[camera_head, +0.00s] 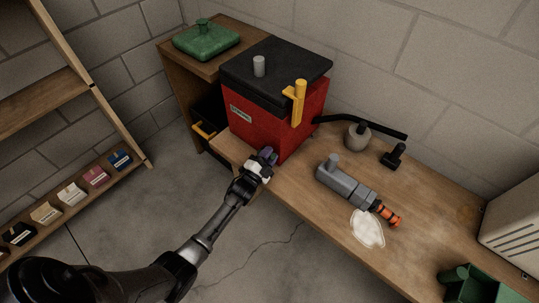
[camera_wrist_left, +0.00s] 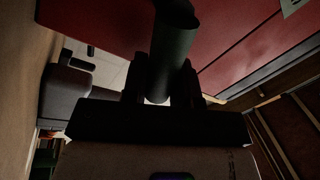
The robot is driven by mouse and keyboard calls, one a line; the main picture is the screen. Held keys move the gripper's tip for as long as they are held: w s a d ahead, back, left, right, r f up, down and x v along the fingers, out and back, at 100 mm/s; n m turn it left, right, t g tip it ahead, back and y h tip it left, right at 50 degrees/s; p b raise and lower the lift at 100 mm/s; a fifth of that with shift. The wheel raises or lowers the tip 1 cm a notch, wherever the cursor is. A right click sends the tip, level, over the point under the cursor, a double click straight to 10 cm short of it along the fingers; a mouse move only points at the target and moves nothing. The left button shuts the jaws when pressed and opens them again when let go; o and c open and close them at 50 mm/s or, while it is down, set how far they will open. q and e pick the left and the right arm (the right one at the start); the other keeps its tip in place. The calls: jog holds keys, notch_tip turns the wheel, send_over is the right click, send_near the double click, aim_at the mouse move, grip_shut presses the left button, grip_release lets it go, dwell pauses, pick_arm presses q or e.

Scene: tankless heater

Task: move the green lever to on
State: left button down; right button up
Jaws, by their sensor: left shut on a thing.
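The red heater box (camera_head: 270,115) with a black top stands on the wooden bench in the head view. My left gripper (camera_head: 266,160) is at the lower front of the box. In the left wrist view a dark green, rounded lever (camera_wrist_left: 176,42) stands in front of the red face. My left gripper (camera_wrist_left: 163,82) is shut on it, with a finger on each side. In the head view the lever is hidden by my gripper, and its setting cannot be read. My right gripper is not in view.
A yellow handle (camera_head: 298,101) is on the box's right side. On the bench (camera_head: 425,235) are a grey tool (camera_head: 345,184) with an orange end, a white patch (camera_head: 367,229) and a grey round piece (camera_head: 357,136). A wooden shelf (camera_head: 42,100) stands at left. Open floor lies before the bench.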

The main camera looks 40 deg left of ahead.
pick_arm(q)
jog(key=c, duration=0.9)
grip_release()
jog(key=s+d+f+p, duration=0.1)
jog(key=s+f+p, duration=0.1)
jog(key=s, duration=1.1)
jog(key=shift+s+f+p, duration=0.25)
jog(key=shift+s+p, duration=0.05)
jog(key=shift+p, duration=0.25)
